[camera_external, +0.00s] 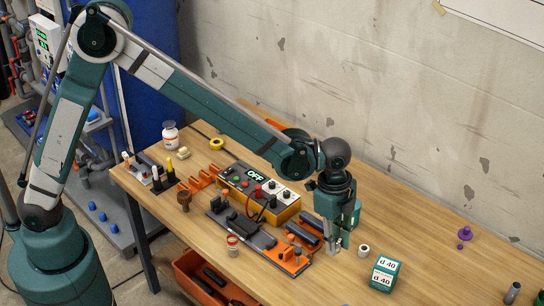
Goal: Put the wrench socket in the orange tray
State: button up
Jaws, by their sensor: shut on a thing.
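My gripper (338,238) points down over the right part of the workbench, just right of the orange and grey fixture. It is shut on a small silver piece (335,249), mostly hidden by the fingers; I cannot tell for sure that this is the wrench socket. An orange tray (180,267) with dark pieces in it shows at the bench's front edge, lower and to the left of my gripper. Its lower part is cut off by the picture's edge.
The orange and grey fixture (262,241) with dark cylinders lies left of my gripper. Behind it is a yellow box (232,189) reading OFF. The bench beyond is mostly clear.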

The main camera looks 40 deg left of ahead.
aim_at(337, 239)
notch_tip(337, 239, up, 4)
jog(key=shift+w+a+f, duration=0.1)
jog(key=shift+f, duration=0.15)
jog(key=w+a+n, duration=0.7)
jog(key=w+a, duration=1.5)
jog(key=w, duration=0.3)
jog(key=w+a+n, duration=0.2)
jog(key=w+a, duration=0.3)
jog(key=a, duration=0.6)
jog(key=w+a+n+t+p, duration=0.1)
jog(key=w+a+n, duration=0.3)
jog(key=a, duration=0.7)
jog(key=w+a+n, duration=0.1)
jog(key=w+a, duration=0.5)
jog(key=a, duration=0.5)
jog(key=shift+y, duration=0.4)
jog(key=shift+s+a+f, duration=0.1)
jog(key=shift+a+f, duration=0.15)
jog(key=shift+f, duration=1.05)
jog(key=shift+s+a+f, duration=0.1)
jog(key=shift+a+f, duration=0.1)
jog(key=shift+f, duration=1.1)
jog(key=shift+f, duration=3.1)
